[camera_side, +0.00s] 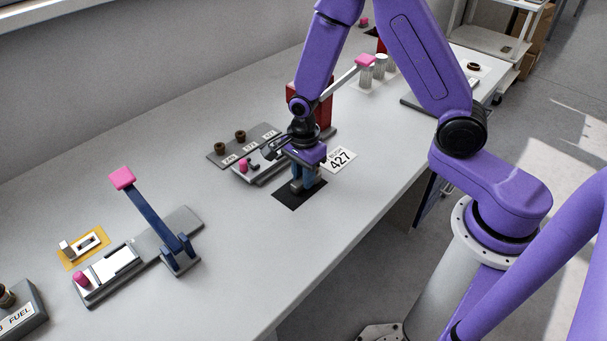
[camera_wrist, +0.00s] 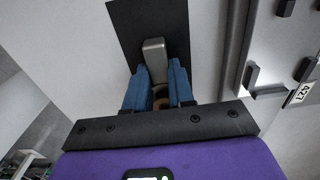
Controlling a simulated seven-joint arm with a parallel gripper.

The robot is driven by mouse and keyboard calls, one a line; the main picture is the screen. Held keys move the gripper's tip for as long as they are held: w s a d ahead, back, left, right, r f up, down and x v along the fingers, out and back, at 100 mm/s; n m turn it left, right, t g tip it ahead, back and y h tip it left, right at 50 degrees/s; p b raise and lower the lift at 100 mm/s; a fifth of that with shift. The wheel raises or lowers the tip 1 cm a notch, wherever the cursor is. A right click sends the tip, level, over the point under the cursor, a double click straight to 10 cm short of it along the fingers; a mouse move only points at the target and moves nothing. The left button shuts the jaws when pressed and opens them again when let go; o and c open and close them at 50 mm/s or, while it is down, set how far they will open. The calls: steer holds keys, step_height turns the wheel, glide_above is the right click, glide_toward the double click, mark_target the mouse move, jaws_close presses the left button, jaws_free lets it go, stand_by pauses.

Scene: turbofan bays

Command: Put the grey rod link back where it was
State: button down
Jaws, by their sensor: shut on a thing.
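My gripper (camera_side: 308,180) is low over a black mat (camera_side: 287,197) near the bench's front edge, its blue fingers shut on the grey rod link. In the wrist view the grey rod link (camera_wrist: 153,48) sticks out between the fingertips (camera_wrist: 158,82) over the black mat (camera_wrist: 124,22). A brownish round part shows between the fingers near the palm. In the side view the fingers and wrist hide most of the link. I cannot tell whether the link touches the mat.
A grey fixture with a pink knob (camera_side: 244,166) and a red stand (camera_side: 325,112) are close behind. A blue lever (camera_side: 152,214) and a yellow mat with a pale part (camera_side: 68,262) are at left. Bare bench lies between.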

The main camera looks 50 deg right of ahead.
steer(key=c, duration=1)
jaws_free()
steer(key=shift+f, duration=0.1)
step_height(320, 180, up, 12)
steer(key=s+r+n, duration=0.2)
steer(key=s+n, duration=0.6)
steer(key=n, duration=0.2)
steer(key=s+d+r+n, duration=0.1)
steer(key=s+r+n, duration=0.1)
steer(key=s+n, duration=0.6)
steer(key=s+d+r+n, duration=0.1)
steer(key=s+n, duration=0.7)
steer(key=n, duration=0.4)
steer(key=shift+s+d+r+n, duration=0.1)
steer(key=shift+d+r+n, duration=0.1)
steer(key=shift+r+n, duration=0.15)
